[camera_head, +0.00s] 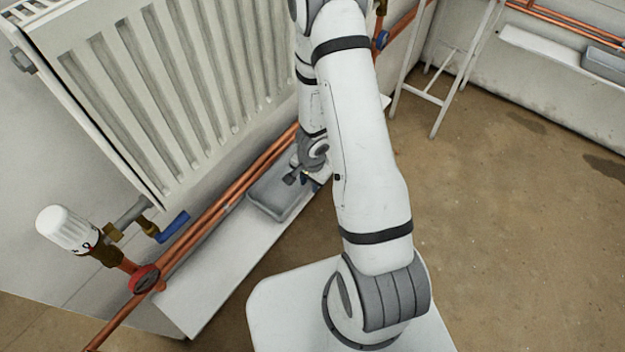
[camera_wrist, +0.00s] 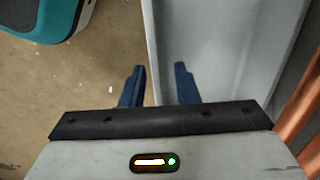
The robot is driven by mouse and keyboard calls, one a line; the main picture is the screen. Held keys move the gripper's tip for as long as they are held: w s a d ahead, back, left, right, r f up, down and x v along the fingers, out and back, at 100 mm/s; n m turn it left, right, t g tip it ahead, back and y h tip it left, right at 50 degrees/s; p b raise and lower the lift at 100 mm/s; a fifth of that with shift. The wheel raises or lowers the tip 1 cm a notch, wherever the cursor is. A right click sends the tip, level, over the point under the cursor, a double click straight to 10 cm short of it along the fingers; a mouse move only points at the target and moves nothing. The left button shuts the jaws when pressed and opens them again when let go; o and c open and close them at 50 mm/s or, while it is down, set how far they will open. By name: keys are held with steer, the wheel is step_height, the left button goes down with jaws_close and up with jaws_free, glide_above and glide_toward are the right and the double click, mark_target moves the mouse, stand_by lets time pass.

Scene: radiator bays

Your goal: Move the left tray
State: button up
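The left tray (camera_head: 268,207) is a shallow grey tray on a white ledge (camera_head: 215,285) below the radiator. In the wrist view the tray (camera_wrist: 225,60) fills the upper right, its near side wall running up the picture. My gripper (camera_wrist: 159,68) has two blue fingers spread apart. The tray's wall lies between them, with one finger over the outside and the other over the inside. Gaps show on both sides of the wall. In the head view my gripper (camera_head: 309,181) is at the tray's right edge, partly hidden by my arm.
Copper pipes (camera_head: 225,205) run along the wall just behind the tray. A radiator (camera_head: 180,80), a white valve knob (camera_head: 65,228) and a blue lever (camera_head: 172,227) are at left. Another grey tray (camera_head: 606,63) sits far right. A white stool-like frame (camera_head: 440,100) stands behind; the floor is open at right.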

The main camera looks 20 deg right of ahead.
steer(key=shift+w+f+b, duration=0.1)
steer(key=shift+f+b, duration=0.7)
steer(key=shift+f, duration=0.55)
jaws_close()
